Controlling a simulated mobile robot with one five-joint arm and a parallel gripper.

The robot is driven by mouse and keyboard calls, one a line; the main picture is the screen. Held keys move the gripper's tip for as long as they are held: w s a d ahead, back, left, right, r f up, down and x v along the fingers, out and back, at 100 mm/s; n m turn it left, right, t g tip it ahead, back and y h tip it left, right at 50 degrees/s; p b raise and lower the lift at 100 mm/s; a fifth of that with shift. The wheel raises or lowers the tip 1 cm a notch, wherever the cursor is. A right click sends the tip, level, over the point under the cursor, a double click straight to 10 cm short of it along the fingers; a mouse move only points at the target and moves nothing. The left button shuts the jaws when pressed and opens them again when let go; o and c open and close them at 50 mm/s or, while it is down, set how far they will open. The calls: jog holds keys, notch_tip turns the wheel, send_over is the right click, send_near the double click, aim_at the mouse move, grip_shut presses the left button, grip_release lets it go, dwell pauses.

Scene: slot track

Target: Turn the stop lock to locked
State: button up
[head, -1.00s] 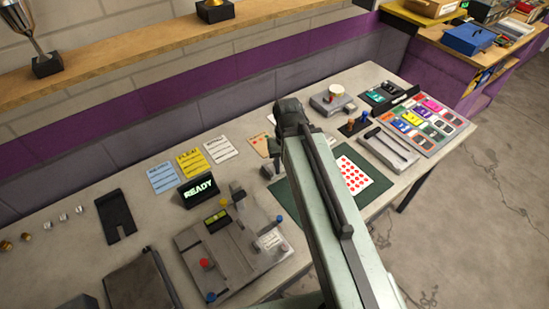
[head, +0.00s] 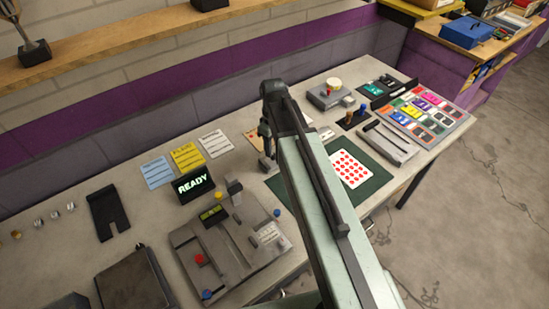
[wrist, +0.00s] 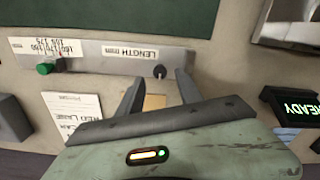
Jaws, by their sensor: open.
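A grey bar (wrist: 110,54) with a "LENGTH mm" label lies across the wrist view, along the edge of a dark green mat (wrist: 120,15). A green knob (wrist: 46,67) sits at the bar's left end beside a number label. In the head view my gripper (head: 266,150) is by the mat's far left corner, and my arm hides most of the bar.
A READY display (head: 194,184) stands left of my gripper, with paper cards (head: 187,157) behind it. A grey fixture (head: 230,250) with coloured knobs lies in front. A dotted white card (head: 350,169) lies on the mat. Trays and coloured tiles (head: 430,110) fill the table's right end.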

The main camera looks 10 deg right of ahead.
aim_at(273, 157)
notch_tip(273, 157, down, 4)
jog(key=shift+r+b, duration=0.1)
jog(key=shift+b, duration=1.15)
jog(key=shift+r, duration=0.1)
grip_shut()
